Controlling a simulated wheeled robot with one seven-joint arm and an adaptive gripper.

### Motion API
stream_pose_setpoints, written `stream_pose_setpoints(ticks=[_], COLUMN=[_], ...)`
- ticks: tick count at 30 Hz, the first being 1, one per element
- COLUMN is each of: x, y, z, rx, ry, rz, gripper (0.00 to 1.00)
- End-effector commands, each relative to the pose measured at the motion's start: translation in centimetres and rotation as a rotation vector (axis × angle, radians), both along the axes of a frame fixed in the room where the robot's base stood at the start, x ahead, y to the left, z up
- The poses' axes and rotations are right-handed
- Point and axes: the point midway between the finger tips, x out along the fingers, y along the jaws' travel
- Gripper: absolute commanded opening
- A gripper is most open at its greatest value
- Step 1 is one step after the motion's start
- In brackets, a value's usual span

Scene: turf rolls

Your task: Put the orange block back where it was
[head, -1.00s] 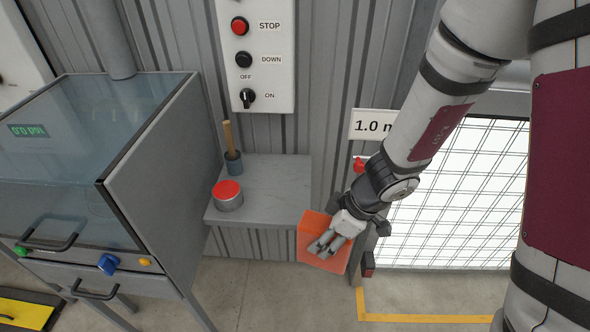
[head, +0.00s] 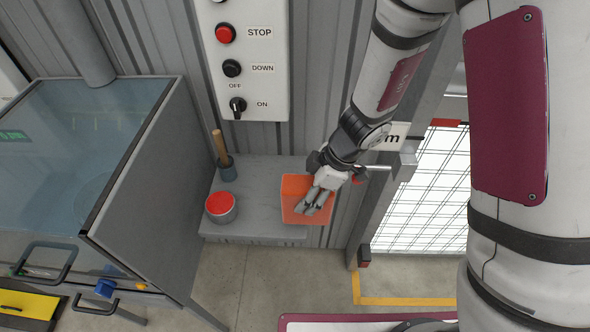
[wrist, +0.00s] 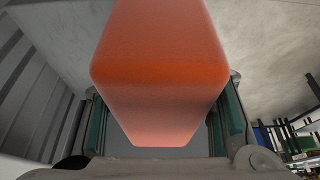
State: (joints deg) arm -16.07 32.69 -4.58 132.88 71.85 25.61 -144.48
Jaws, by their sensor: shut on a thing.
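The orange block (head: 296,187) is in my gripper (head: 314,204), at the right end of the grey shelf (head: 250,172) in the head view. The fingers are shut on it. The block overlaps the shelf's right end in the picture; I cannot tell whether it touches the shelf or hangs above it. In the wrist view the orange block (wrist: 160,70) fills the middle between the two green-padded fingers. Its underside contact is hidden.
On the shelf stand a red-topped tin (head: 221,207) and a blue-grey pot with a wooden handle (head: 226,165). A control panel (head: 245,60) is on the wall above. A glass-topped cabinet (head: 150,190) is left, a mesh gate (head: 425,190) right.

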Motion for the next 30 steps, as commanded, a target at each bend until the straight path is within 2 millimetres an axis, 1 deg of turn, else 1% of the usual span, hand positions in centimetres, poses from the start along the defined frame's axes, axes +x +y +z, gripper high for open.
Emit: stream_pose_setpoints(ticks=[3, 9, 12, 15, 18, 20, 23, 27, 30], x=[2.7, 7.3, 9.4, 10.9, 11.6, 11.7, 11.7, 11.7, 11.7], y=[0.9, 2.1, 2.7, 3.0, 3.2, 3.3, 3.2, 3.2, 3.3], z=[-0.2, -0.8, -1.0, -1.1, -1.1, -1.3, -2.1, -3.7, -4.4], rx=[-0.001, -0.004, -0.002, -0.001, -0.001, -0.001, -0.002, -0.002, -0.001], ry=[-0.002, -0.003, -0.002, -0.001, 0.0, 0.002, 0.002, 0.003, 0.001], rz=[0.006, 0.004, 0.005, 0.003, 0.001, 0.001, 0.0, -0.001, -0.001], gripper=[0.14, 0.14, 0.14, 0.14, 0.14, 0.14, 0.14, 0.14, 0.14])
